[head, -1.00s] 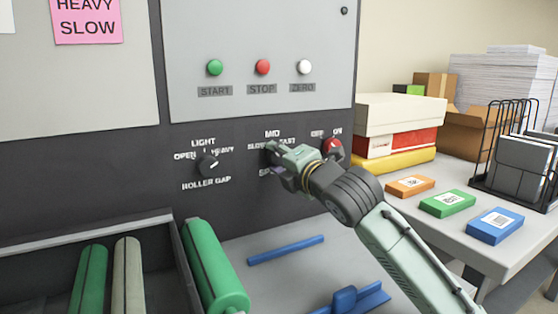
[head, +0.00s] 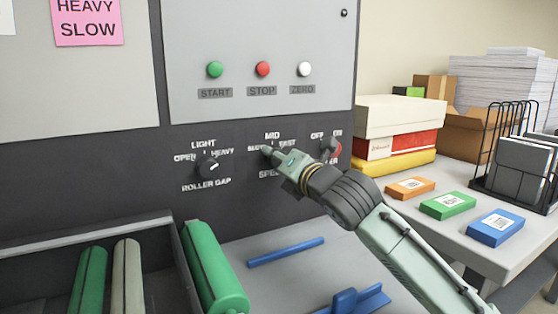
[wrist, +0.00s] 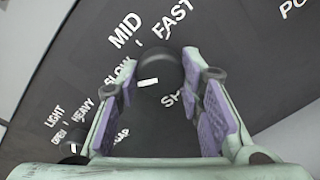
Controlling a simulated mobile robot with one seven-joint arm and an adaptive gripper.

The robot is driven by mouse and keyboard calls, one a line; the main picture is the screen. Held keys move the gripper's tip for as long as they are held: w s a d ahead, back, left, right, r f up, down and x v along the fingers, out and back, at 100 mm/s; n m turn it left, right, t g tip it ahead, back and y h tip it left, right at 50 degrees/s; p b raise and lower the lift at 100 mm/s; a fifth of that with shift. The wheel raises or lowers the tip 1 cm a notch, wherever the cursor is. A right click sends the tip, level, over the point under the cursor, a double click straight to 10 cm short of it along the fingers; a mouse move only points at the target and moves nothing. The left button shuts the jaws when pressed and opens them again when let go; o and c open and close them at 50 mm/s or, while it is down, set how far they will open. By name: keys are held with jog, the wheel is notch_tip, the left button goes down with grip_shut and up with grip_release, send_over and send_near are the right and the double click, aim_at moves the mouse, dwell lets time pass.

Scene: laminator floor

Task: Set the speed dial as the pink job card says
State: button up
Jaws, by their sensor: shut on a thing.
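The pink job card (head: 87,22) at the upper left of the head view reads HEAVY SLOW, cut off at its top. The black speed dial (wrist: 160,72) sits between the purple-padded fingers of my gripper (wrist: 160,65) in the wrist view. My gripper is shut on it. The dial's white mark lies on its left side, toward the SLOW label (wrist: 118,73); MID and FAST stand farther round. In the head view my gripper (head: 270,152) covers the dial and part of its labels.
The roller gap dial (head: 207,167) is to the left, its pointer toward HEAVY. START (head: 215,68), STOP (head: 263,67) and ZERO (head: 304,69) buttons are above. Green rollers (head: 213,270) lie lower left.

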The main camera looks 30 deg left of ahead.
jog(key=o, duration=1.2)
jog(key=shift+c, duration=0.2)
jog(key=v, duration=1.2)
